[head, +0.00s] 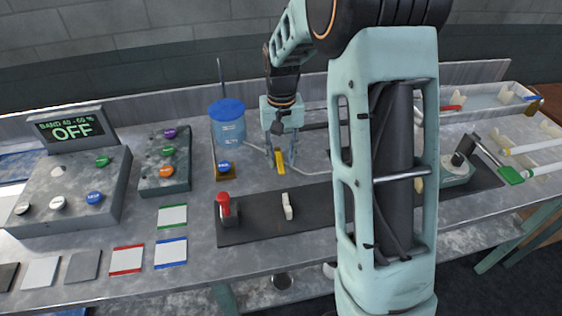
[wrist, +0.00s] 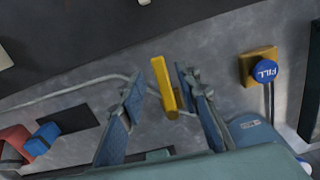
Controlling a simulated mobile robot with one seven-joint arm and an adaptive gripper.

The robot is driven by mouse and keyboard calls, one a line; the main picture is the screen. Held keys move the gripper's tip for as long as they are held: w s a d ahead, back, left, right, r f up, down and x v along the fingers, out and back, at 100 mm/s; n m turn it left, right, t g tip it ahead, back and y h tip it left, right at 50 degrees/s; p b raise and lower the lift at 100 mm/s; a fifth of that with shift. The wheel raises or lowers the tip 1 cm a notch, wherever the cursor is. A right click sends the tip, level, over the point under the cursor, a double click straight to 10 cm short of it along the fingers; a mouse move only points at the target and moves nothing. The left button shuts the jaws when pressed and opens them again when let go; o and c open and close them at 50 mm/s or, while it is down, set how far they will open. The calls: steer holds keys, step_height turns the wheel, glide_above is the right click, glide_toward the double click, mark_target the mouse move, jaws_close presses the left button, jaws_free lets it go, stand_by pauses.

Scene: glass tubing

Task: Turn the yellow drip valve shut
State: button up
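The yellow drip valve handle (head: 280,161) is a narrow upright bar on the bench, at the end of thin pale tubing. My gripper (head: 279,144) is just above and behind it, pointing down. In the wrist view the yellow handle (wrist: 164,86) lies between the fingertips of my gripper (wrist: 160,78). The fingers are spread, with a visible gap on the left and a smaller one on the right. I cannot tell whether the right finger touches it.
A blue-lidded tank (head: 227,124) and a blue FILL button (wrist: 264,71) stand beside the valve. A dark mat (head: 257,219) with a red-topped lever (head: 224,205) and a white switch (head: 287,206) lies in front.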

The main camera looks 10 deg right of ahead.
steer(key=shift+f, duration=1.05)
jaws_close()
